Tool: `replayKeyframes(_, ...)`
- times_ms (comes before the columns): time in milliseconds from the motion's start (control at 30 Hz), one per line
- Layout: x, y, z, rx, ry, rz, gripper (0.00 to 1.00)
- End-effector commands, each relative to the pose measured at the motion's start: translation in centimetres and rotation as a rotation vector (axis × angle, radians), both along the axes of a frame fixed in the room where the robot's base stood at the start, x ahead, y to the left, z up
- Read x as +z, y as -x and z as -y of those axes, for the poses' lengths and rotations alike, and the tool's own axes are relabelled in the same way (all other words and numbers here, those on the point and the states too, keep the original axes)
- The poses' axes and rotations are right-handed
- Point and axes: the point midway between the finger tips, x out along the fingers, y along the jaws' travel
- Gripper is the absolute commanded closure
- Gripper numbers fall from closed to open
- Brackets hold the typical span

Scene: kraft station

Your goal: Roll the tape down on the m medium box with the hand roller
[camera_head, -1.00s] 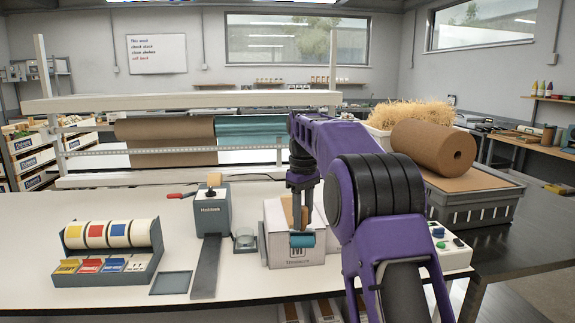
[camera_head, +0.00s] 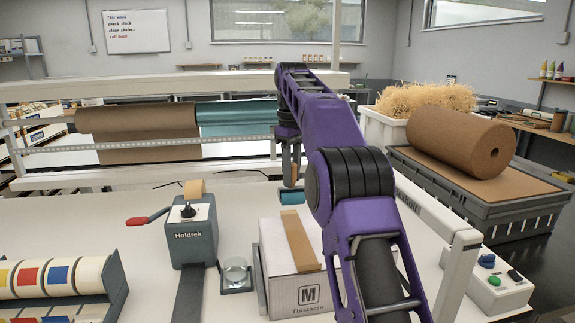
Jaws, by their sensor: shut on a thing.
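The medium box (camera_head: 285,283), white with an "M" on its front face, stands closed on the white bench. A strip of brown tape (camera_head: 299,243) runs along its top from the back to the front edge; I cannot tell how firmly it lies down. My gripper (camera_head: 290,172) points down beyond the box's far edge and is shut on the hand roller. The roller's teal cylinder (camera_head: 291,197) hangs below the jaws, looking apart from the box. The roller's handle is mostly hidden by the jaws.
A tape dispenser (camera_head: 190,235) with a red handle and a small glass dish (camera_head: 236,274) stand left of the box. A label dispenser (camera_head: 110,290) is at front left. A button panel (camera_head: 490,280) is at right. Paper rolls (camera_head: 140,130) hang behind.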

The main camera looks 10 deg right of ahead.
Motion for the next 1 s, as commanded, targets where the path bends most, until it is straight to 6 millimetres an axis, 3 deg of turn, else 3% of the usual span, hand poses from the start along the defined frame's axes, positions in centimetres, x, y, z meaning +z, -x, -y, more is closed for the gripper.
replayKeyframes(167,-0.3,0.0,0.0,0.001,0.000,0.001,1.00)
replayKeyframes(600,-4.0,0.0,0.0,0.000,0.001,0.001,1.00)
replayKeyframes(1000,-4.7,0.0,0.0,0.000,0.000,0.003,1.00)
